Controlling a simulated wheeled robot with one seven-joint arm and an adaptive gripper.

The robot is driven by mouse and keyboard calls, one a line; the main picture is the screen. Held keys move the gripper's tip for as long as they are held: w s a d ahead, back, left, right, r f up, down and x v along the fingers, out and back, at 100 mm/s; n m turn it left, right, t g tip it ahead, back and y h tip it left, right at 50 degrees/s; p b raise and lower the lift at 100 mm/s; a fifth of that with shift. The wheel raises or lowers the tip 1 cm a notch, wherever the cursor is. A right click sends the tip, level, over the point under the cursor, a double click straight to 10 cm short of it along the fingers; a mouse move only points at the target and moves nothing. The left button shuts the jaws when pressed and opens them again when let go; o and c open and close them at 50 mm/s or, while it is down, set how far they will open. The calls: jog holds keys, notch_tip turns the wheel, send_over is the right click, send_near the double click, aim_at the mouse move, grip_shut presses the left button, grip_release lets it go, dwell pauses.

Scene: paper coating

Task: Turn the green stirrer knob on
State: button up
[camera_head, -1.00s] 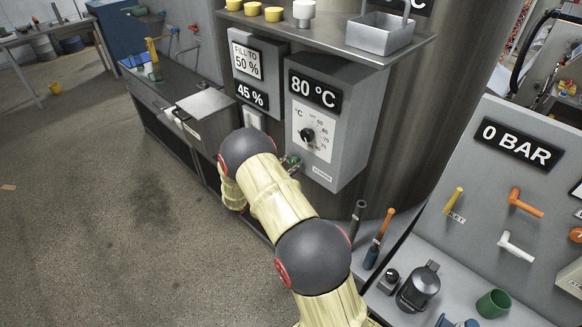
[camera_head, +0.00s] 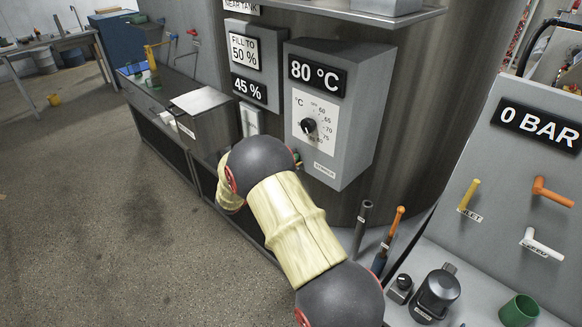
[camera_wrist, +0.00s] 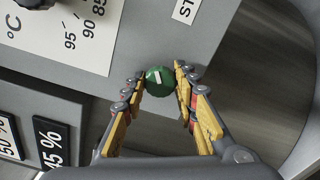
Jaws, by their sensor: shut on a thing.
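The green stirrer knob (camera_wrist: 160,81) is a small round knob with a white line, on the grey control box (camera_wrist: 150,35). My gripper (camera_wrist: 160,74) has its two yellow-and-grey fingers on either side of the knob and is shut on it. The same box (camera_head: 352,130) shows in the head view with an "80 °C" display (camera_head: 317,75), a black dial (camera_head: 308,125) and a small label at its bottom. There my arm hides most of the gripper and the knob.
A "45 %" display (camera_head: 250,89) is left of the box. A shelf (camera_head: 350,14) is above it. A "0 BAR" panel (camera_head: 540,125) with several coloured handles stands at right, above a bench with a green cup (camera_head: 518,311). Open floor lies at left.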

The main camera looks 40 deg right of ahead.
jog(key=shift+m+b, duration=0.45)
jog(key=shift+m, duration=0.05)
jog(key=shift+f, duration=0.1)
jog(key=o, duration=1.2)
jog(key=shift+c, duration=0.2)
jog(key=s+a, duration=0.1)
jog(key=a, duration=1.1)
